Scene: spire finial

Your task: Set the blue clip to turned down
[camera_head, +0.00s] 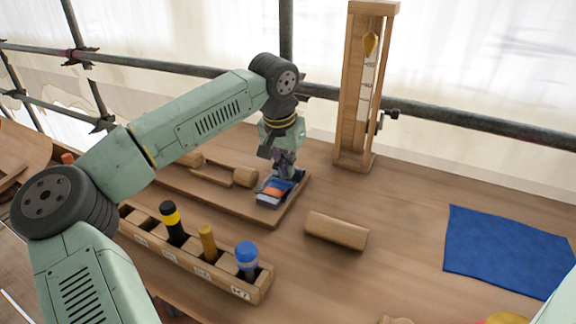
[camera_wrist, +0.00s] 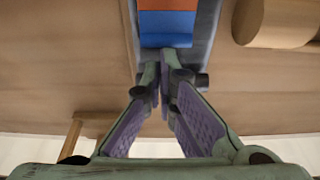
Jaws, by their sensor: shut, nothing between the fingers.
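A small grey-blue fixture (camera_head: 268,199) with an orange and blue piece in it sits at the right end of a wooden board; I take this to be the blue clip. In the wrist view its blue face (camera_wrist: 166,40) lies at the top centre, below an orange band (camera_wrist: 167,22), between grey side walls. My gripper (camera_head: 286,172) points down at the fixture's far end. Its fingertips (camera_wrist: 165,62) are together with nothing between them, close to the blue face; contact cannot be told. Whether the clip is turned up or down is unclear.
A wooden rack (camera_head: 190,262) with several coloured-top tools stands in front. A wooden block (camera_head: 336,231) lies right of the board (camera_head: 291,213). A tall wooden gauge post (camera_head: 356,95) stands behind. A blue cloth (camera_head: 507,250) lies at right. Bare bench separates block and cloth.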

